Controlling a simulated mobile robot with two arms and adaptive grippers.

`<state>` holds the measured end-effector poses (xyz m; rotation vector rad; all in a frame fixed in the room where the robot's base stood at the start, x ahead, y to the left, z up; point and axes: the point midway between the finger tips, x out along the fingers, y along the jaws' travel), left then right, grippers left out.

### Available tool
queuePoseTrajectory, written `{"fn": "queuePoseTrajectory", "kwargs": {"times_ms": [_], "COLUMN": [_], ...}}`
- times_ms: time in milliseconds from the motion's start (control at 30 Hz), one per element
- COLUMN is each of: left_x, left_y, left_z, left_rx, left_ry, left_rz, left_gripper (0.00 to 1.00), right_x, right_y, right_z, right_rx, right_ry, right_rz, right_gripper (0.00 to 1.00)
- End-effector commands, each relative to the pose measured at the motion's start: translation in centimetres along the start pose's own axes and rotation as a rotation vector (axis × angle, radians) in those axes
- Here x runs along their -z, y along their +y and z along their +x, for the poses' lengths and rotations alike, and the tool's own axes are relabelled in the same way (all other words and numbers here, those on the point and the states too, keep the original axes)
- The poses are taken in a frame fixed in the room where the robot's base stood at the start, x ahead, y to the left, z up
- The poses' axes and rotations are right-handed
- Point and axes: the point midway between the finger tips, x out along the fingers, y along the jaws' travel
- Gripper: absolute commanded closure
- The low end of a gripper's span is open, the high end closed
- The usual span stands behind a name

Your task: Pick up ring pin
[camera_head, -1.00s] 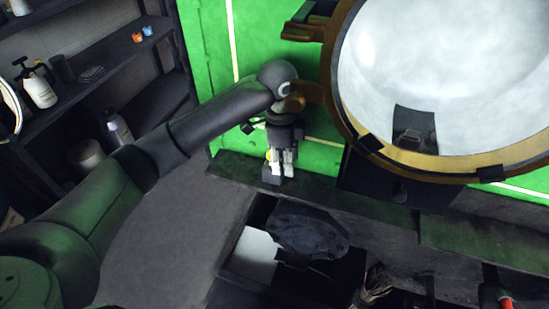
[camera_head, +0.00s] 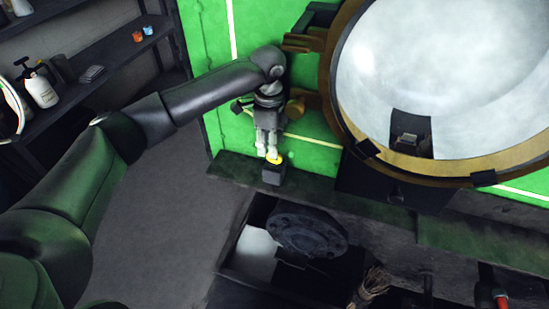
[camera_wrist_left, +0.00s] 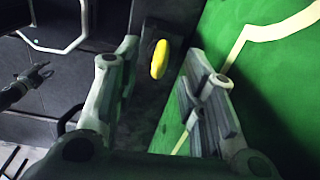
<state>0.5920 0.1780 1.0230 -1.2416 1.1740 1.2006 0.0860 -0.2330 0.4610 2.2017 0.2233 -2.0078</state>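The ring pin seems to be the small yellow piece (camera_head: 275,159) on a dark block (camera_head: 273,175) on the green ledge. In the left wrist view the yellow piece (camera_wrist_left: 159,59) is an upright oval against a dark surface. My left gripper (camera_head: 266,152) points down just above it, fingers apart. In the wrist view both fingers of the left gripper (camera_wrist_left: 163,62) stand apart with the yellow piece between and beyond them. No contact shows. A dark claw-like shape (camera_wrist_left: 35,80) at the wrist view's left edge may be my right gripper.
A large brass-rimmed round glass (camera_head: 430,80) is right of my left gripper, with brass brackets close to the wrist. Below is an open dark bin with a dark round flanged part (camera_head: 308,232) and a twig brush (camera_head: 370,286). Shelves (camera_head: 95,85) stand left.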

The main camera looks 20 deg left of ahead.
Motion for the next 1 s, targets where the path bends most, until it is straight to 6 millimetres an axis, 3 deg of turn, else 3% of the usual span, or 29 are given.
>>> {"fn": "queuePoseTrajectory", "kwargs": {"times_ms": [100,233,533,800,1000], "left_x": [-0.2,-0.2,-0.2,-0.1,-0.1], "left_y": [-0.2,-0.1,-0.2,-0.2,-0.2], "left_z": [1.7,3.3,3.9,3.8,3.8], "left_rx": [-0.004,-0.003,0.000,0.000,0.000], "left_ry": [-0.003,-0.002,-0.001,-0.001,-0.001], "left_rz": [-0.001,0.000,0.001,0.001,0.001], "left_gripper": [0.62,0.62,0.63,0.98,1.00], "right_x": [0.1,0.1,0.1,0.0,0.0], "right_y": [0.0,0.0,0.1,0.3,0.4], "right_z": [-1.3,-1.4,-1.4,-1.4,-1.4], "right_rx": [0.000,0.000,0.000,-0.004,-0.004], "right_ry": [0.000,0.000,0.000,-0.001,-0.001], "right_rz": [0.000,-0.001,-0.001,-0.002,-0.002], "right_gripper": [0.60,0.60,0.60,0.60,0.60]}}
